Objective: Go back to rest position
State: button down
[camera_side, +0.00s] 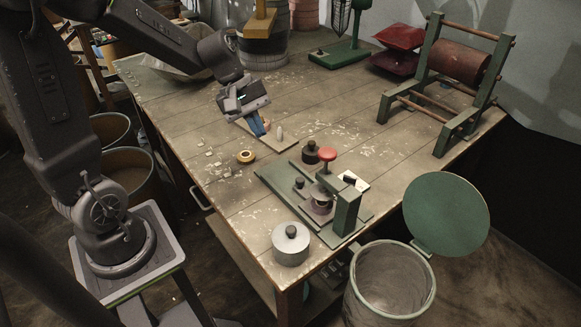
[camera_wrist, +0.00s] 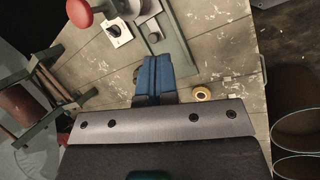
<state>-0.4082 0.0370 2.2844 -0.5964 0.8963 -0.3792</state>
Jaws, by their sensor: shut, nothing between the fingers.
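My gripper (camera_side: 262,130) is over the middle of the worn wooden table, with its blue fingers pointing down. The fingers also show in the wrist view (camera_wrist: 153,65), pressed together with nothing between them. The tips are close to a small wooden board (camera_side: 284,146) with a pale peg on it; whether they touch it I cannot tell. A green winding fixture (camera_side: 347,207) with a round red knob (camera_side: 327,154) stands on the table's front part, apart from my gripper. A tan ring-shaped roll (camera_side: 246,156) lies flat to the left of the fixture and shows in the wrist view (camera_wrist: 202,94).
A lidded metal pot (camera_side: 291,246) stands at the table's front corner. A bin (camera_side: 392,280) with its green lid raised stands on the floor beside it. A green frame with a red roller (camera_side: 459,62) stands at the right. Open barrels (camera_side: 127,170) stand left of the table.

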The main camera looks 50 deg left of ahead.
jog(key=s+d+r+m+t+y, duration=0.1)
jog(key=s+d+r+m+y, duration=0.1)
jog(key=s+m, duration=0.4)
jog(key=s+d+r+m+t+y, duration=0.2)
jog(key=s+d+r+m, duration=0.2)
jog(key=s+r+m, duration=0.2)
jog(key=shift+s+d+r+m+y, duration=0.25)
jog(key=shift+s+d+m+y, duration=0.15)
jog(key=shift+s+m, duration=0.3)
